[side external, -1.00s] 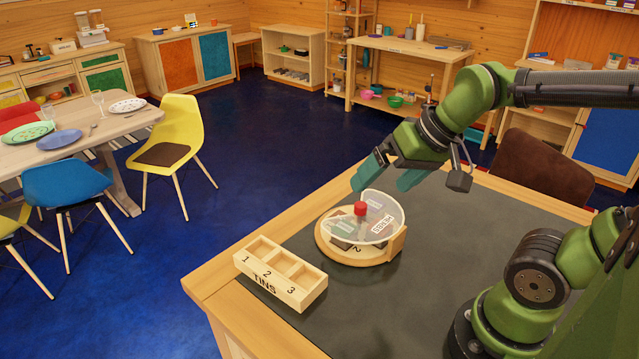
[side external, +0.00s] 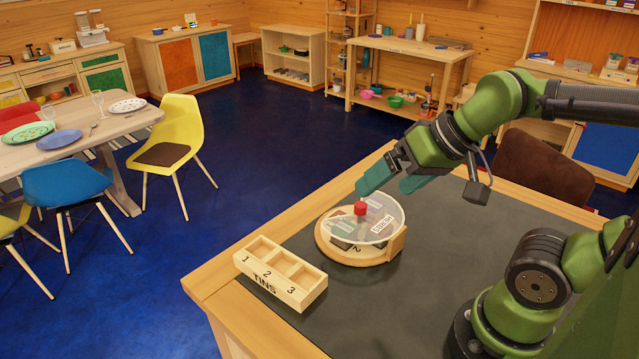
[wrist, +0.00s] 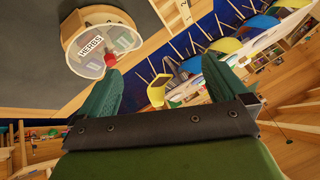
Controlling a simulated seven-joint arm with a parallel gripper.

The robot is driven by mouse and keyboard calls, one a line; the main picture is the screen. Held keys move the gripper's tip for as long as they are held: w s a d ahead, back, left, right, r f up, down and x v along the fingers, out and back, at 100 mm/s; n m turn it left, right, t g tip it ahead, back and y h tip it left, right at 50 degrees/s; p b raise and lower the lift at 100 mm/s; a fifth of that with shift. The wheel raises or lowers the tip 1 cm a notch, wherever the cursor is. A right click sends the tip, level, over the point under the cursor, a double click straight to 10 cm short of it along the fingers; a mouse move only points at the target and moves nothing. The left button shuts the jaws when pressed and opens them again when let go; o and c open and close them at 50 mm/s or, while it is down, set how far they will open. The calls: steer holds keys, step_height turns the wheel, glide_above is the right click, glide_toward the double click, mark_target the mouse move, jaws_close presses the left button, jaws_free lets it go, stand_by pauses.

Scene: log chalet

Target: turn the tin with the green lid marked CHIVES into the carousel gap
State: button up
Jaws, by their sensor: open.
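The round wooden carousel (side external: 342,250) stands on the dark mat, with a clear cover marked HERBS and a red knob (side external: 360,208) on top. A wooden gap piece (side external: 397,243) sits at its right side. Blurred tins show dimly through the cover; I cannot make out a green lid or the word CHIVES. In the wrist view the carousel (wrist: 72,28) is at upper left, its red knob (wrist: 110,60) just ahead of the left finger. My gripper (side external: 385,190) is open and empty, with teal fingers above and behind the carousel, apart from it. Both fingers (wrist: 172,92) show in the wrist view.
A wooden tray (side external: 262,290) marked TINS, with empty compartments numbered 1, 2 and 3, stands left of the carousel near the table's edge. The mat (side external: 450,235) right of the carousel is clear. A brown chair (side external: 540,170) stands behind the table.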

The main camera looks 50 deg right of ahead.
steer(key=shift+f, duration=0.1)
steer(key=shift+c, duration=1.3)
steer(key=shift+w+f+g, duration=0.15)
steer(key=shift+f+g, duration=0.15)
steer(key=shift+f, duration=0.05)
steer(key=shift+c, duration=1.1)
steer(key=w+d, duration=0.1)
steer(key=w, duration=0.1)
steer(key=w+d+g, duration=0.2)
steer(key=w, duration=0.1)
steer(key=shift+w+d+f, duration=0.1)
steer(key=shift+w+f, duration=0.05)
steer(key=shift+w, duration=0.15)
steer(key=c, duration=0.3)
steer(key=g+h, duration=0.2)
steer(key=g, duration=0.3)
glide_above(361, 205)
steer(key=shift+c, duration=0.2)
steer(key=shift+n, duration=0.4)
step_height(361, 205, down, 16)
steer(key=shift+r, duration=0.1)
steer(key=shift+c, duration=0.3)
jaws_close()
